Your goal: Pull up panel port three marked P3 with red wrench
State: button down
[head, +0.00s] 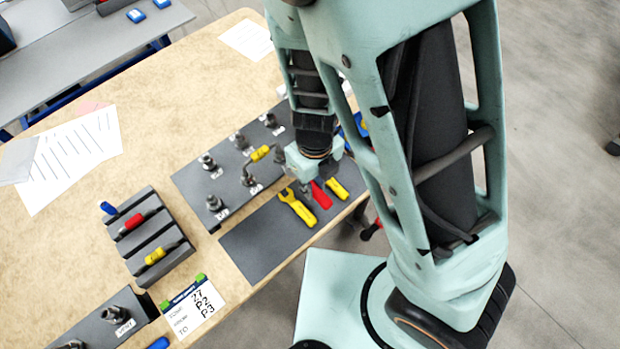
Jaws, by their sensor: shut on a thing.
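A red wrench (321,195) shows at the front of the dark tool mat (252,247), between two yellow wrenches. My gripper (315,178) is over the mat and shut on the red wrench. The fingertips and part of the wrench are hidden by the gripper body, and I cannot tell whether the wrench touches the mat. The dark port panel (197,178) lies just behind the mat with several metal fittings and small white labels. I cannot make out which label reads P3. A yellow-handled tool (260,153) sits at one fitting.
Yellow wrenches (297,207) and (337,188) flank the red one. A dark slotted rack (170,262) with coloured tools stands at left. A note card (192,310) and another fitting panel (95,325) are at the front left. Papers (72,160) lie on the bare table.

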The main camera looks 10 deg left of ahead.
jog(key=shift+s+d+r+p, duration=0.45)
jog(key=shift+s+d+r, duration=0.05)
jog(key=shift+d+r, duration=0.2)
notch_tip(320, 180, up, 3)
jog(key=p, duration=0.3)
jog(key=shift+a+r, duration=0.15)
jog(key=shift+r, duration=1.75)
jog(key=shift+f, duration=0.15)
